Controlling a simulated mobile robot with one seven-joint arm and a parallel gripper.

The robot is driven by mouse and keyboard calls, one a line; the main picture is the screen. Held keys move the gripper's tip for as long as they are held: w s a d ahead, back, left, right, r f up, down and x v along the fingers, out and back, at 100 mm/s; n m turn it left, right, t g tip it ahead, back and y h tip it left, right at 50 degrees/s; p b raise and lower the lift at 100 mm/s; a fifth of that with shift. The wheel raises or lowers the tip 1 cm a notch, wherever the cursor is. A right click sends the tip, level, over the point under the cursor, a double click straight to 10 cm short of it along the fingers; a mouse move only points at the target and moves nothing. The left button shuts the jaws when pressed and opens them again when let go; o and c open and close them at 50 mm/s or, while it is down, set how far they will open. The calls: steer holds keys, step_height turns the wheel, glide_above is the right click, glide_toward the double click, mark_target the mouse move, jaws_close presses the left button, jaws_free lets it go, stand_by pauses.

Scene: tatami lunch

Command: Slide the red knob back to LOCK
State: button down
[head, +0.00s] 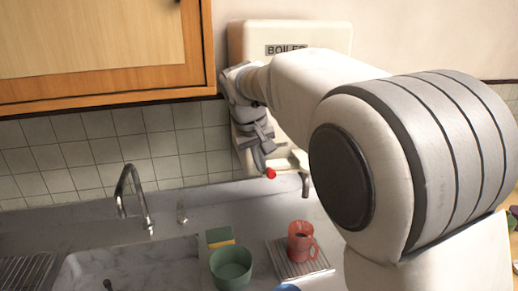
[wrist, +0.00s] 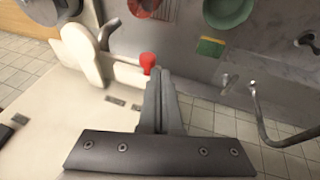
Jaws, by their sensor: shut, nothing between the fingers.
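The red knob (head: 270,174) shows low on the white boiler (head: 338,38), just beyond the tips of my gripper (head: 262,166). In the wrist view the red knob (wrist: 148,61) sits at the left side of the fingertips of my gripper (wrist: 160,74). The fingers are shut together and empty. I cannot tell whether they touch the knob. Small grey label plates (wrist: 115,101) are on the boiler's pale face in the wrist view, too small to read. My arm hides much of the boiler in the head view.
A red mug (head: 300,246) stands on a ribbed tray (head: 316,269) below. A green bowl (head: 231,264) and a green-and-yellow sponge (head: 219,237) are left of it. The sink tap (head: 132,192) stands further left. A wooden cabinet (head: 150,88) hangs at the upper left.

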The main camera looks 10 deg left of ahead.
mark_target(276, 167)
steer(key=shift+w+d+f, duration=0.3)
steer(key=shift+d+f, duration=0.2)
steer(key=shift+f, duration=0.05)
steer(key=shift+d, duration=0.1)
steer(key=d, duration=0.1)
steer(key=w+d, duration=0.1)
steer(key=d, duration=0.1)
steer(key=w+d, duration=0.1)
steer(key=d, duration=0.1)
steer(key=shift+w, duration=0.2)
steer(key=shift+a+r+p, duration=0.1)
steer(key=shift+p, duration=0.25)
